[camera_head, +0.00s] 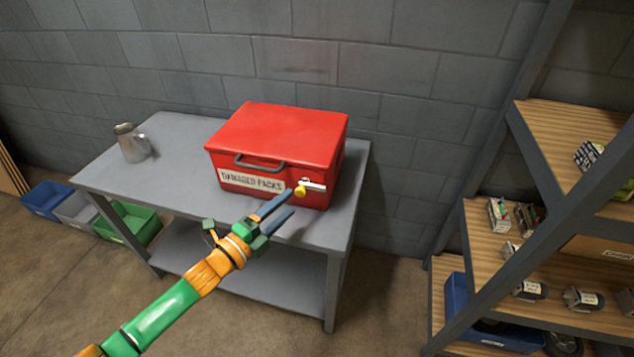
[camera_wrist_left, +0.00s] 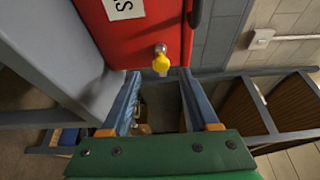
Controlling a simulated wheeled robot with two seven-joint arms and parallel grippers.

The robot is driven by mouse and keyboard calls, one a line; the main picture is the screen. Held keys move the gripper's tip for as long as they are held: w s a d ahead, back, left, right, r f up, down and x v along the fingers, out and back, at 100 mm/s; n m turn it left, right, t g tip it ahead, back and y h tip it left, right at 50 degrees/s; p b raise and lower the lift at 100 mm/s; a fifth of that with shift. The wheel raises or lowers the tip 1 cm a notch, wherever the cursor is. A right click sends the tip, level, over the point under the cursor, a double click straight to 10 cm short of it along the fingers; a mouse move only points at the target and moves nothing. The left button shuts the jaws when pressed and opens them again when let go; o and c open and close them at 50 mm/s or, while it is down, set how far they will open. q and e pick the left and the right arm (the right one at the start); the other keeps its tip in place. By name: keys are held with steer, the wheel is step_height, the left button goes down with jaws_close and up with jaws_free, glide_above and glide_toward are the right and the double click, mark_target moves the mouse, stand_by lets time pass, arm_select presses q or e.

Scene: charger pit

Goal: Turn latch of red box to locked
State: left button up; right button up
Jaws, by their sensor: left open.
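The red box (camera_head: 277,139) sits closed on the grey table (camera_head: 120,178), with a dark handle (camera_head: 259,164) and a "DAMAGED PACKS" label on its front. Its latch (camera_head: 314,186) is at the right of the front: a silver part lying about level, with a yellow knob (camera_head: 300,191) at its left end. My left gripper (camera_head: 289,203) is open and empty, its fingertips close to the knob. In the left wrist view the yellow knob (camera_wrist_left: 161,64) appears just beyond the gap between the fingertips (camera_wrist_left: 160,74). Contact cannot be told. My right gripper is out of view.
A metal pitcher (camera_head: 130,143) stands at the table's left end. Blue, grey and green bins (camera_head: 128,222) are on the floor at the left. A shelf rack (camera_head: 545,260) with several items stands at the right. A block wall is behind the table.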

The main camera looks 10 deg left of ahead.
mark_target(298, 194)
arm_select(q)
steer(key=b+x, duration=0.1)
steer(key=x, duration=0.4)
steer(key=shift+w+d, duration=0.1)
steer(key=shift+w, duration=0.3)
jaws_close()
